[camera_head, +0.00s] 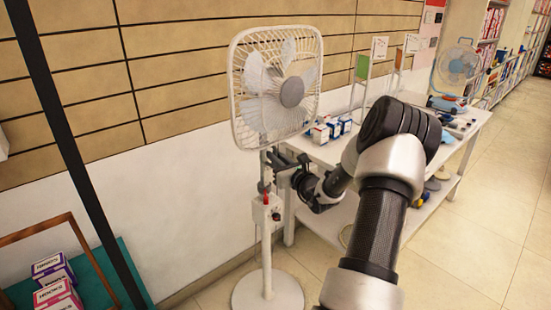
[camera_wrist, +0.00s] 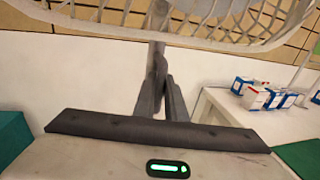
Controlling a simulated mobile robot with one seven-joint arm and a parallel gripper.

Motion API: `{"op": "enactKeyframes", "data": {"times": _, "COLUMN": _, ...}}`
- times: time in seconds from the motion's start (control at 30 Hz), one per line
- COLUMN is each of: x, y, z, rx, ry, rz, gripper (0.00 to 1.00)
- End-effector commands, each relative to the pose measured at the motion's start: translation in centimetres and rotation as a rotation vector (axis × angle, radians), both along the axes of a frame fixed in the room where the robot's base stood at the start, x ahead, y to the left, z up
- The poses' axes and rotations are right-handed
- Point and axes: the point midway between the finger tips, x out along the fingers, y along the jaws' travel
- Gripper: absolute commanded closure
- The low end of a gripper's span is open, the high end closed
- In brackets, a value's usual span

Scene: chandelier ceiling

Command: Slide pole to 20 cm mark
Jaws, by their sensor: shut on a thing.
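A white pedestal fan (camera_head: 277,85) with a square grille stands on a round base (camera_head: 267,291). Its grey upper pole (camera_head: 266,172) runs from under the fan head down into a white control box (camera_head: 267,212) with a red part. My gripper (camera_head: 272,160) reaches in from the right and is shut on the pole just below the fan head. In the wrist view, the dark fingers (camera_wrist: 161,90) close on the grey pole (camera_wrist: 158,52), and the grille (camera_wrist: 200,22) hangs right above. Any marks on the pole are too small to read.
A white table (camera_head: 335,150) with small boxes (camera_head: 332,128) stands right of the fan, close to my arm. A smaller fan (camera_head: 457,66) is farther back. A teal surface with boxes (camera_head: 55,282) lies at lower left. A tiled wall is behind; floor at right is clear.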

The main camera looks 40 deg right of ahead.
Motion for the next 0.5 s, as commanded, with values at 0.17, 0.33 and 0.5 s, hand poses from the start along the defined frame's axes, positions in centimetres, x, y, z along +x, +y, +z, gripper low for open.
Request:
{"op": "enactKeyframes", "data": {"times": 0.17, "x": 0.2, "y": -0.1, "z": 7.1, "rx": -0.008, "ry": -0.011, "rz": 0.000, "gripper": 1.00}}
{"op": "enactKeyframes", "data": {"times": 0.33, "x": 0.2, "y": -0.1, "z": 11.4, "rx": -0.009, "ry": -0.013, "rz": 0.000, "gripper": 1.00}}
{"op": "enactKeyframes", "data": {"times": 0.5, "x": 0.1, "y": 0.0, "z": 13.2, "rx": -0.006, "ry": -0.012, "rz": 0.000, "gripper": 1.00}}
